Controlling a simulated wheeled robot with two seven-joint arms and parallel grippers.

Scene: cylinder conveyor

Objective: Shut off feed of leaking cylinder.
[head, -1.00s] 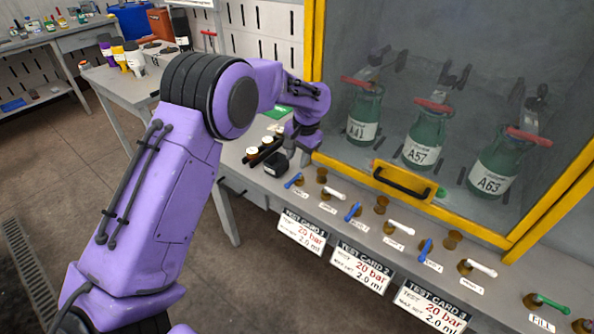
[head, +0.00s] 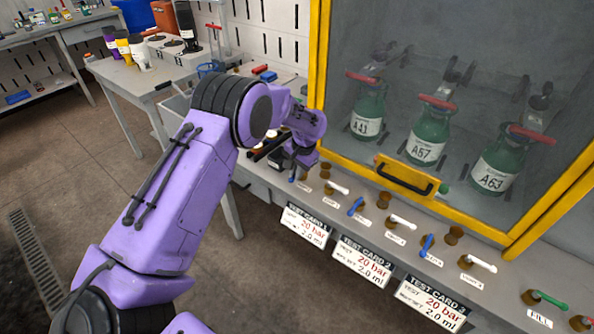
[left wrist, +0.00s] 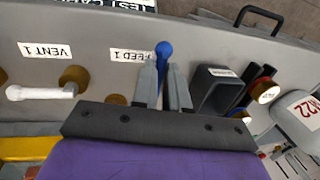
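Three green cylinders labelled A41 (head: 367,112), A57 (head: 427,135) and A63 (head: 496,166) stand behind the glass of a yellow-framed cabinet. No leak can be made out. A row of valve levers runs along the bench front: blue ones (head: 356,206) (head: 427,246) and white ones (head: 338,189) (head: 402,222) (head: 480,263). My left gripper (head: 292,172) is low at the row's left end. In the left wrist view, its fingers (left wrist: 162,82) stand either side of the blue FEED 1 lever (left wrist: 163,50), with small gaps. My right gripper is not in view.
A green FILL lever (head: 550,298) is at the far right. Test cards (head: 305,225) hang on the bench front. A dark open block (left wrist: 215,90) stands close beside my left fingers.

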